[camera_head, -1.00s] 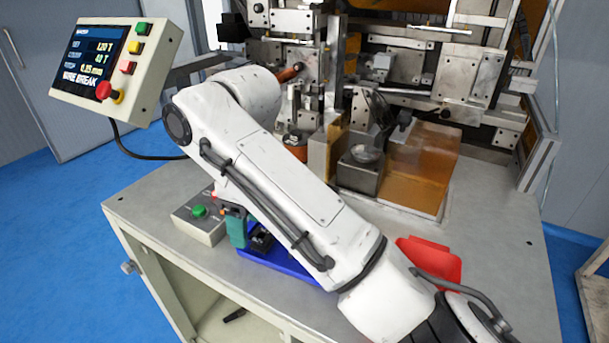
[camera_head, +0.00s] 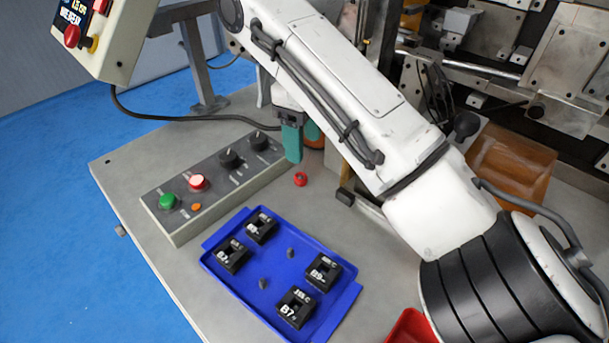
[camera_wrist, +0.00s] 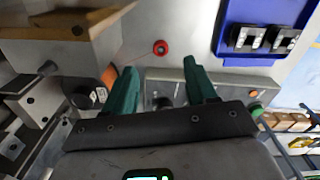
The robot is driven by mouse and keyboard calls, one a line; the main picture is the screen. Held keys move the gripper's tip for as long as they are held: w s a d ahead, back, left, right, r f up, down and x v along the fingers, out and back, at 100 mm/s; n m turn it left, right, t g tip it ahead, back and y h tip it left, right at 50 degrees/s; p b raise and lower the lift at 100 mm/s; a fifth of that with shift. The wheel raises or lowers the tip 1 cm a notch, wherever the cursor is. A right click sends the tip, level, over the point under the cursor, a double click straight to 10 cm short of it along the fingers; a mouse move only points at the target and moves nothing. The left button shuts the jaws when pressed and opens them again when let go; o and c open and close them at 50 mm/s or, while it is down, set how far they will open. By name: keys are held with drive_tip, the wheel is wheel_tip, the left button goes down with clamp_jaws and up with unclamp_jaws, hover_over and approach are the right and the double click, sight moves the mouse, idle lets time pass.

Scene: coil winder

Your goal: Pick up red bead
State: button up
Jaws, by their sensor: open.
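The red bead (camera_head: 300,179) is a small red ring with a dark centre. It lies on the grey table between the control box and the blue tray's far corner. In the wrist view the bead (camera_wrist: 160,47) sits beyond my fingertips, between their lines. My gripper (camera_wrist: 160,68) has two green fingers spread wide with nothing between them. In the head view my gripper (camera_head: 292,142) shows mostly as one green finger just behind the bead, apart from it.
A blue tray (camera_head: 222,274) holds several black blocks. A control box (camera_head: 168,224) with buttons and knobs stands left of the bead. A red bin (camera_head: 408,330) is at the bottom edge. Machine metalwork (camera_head: 535,70) fills the back right. Bare table surrounds the bead.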

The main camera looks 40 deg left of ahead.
sight(300, 176)
wheel_tip(300, 176, down, 3)
drive_tip(key=shift+w+r, duration=0.1)
drive_tip(key=shift+r, duration=0.1)
drive_tip(key=shift+a+f, duration=0.2)
drive_tip(key=shift+f, duration=1.2)
drive_tip(key=shift+a+f, duration=0.2)
drive_tip(key=shift+f, duration=1.2)
drive_tip(key=shift+s, duration=0.2)
clamp_jaws()
drive_tip(key=shift+r, duration=0.6)
drive_tip(key=s+a+r+p, duration=0.1)
drive_tip(key=s+r+p, duration=0.1)
drive_tip(key=s+r, duration=0.9)
drive_tip(key=s, duration=0.3)
drive_tip(key=shift+r, duration=0.4)
